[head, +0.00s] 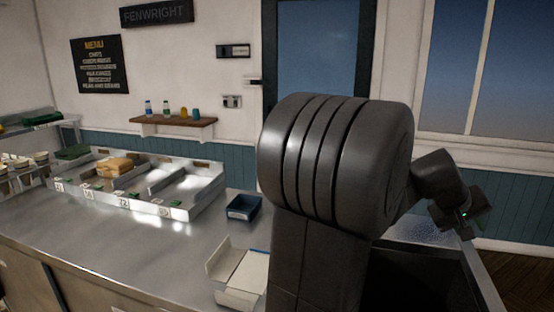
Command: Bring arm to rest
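My arm stands large in the right half of the head view, its dark rounded joint close to the camera. The arm reaches out to the right, and my gripper (463,215) is at its far end, small and dark with a tiny green light. It hangs in the air above the far right edge of the counter area. I cannot make out its fingers well enough to tell whether they are apart. Nothing can be seen held in it.
A steel counter (130,245) runs along the left. On it are a divided metal rack (210,185) with a tan packet (115,167), a small dark blue tray (243,207) and an open white box (240,275). A dark basin (420,270) lies below my arm.

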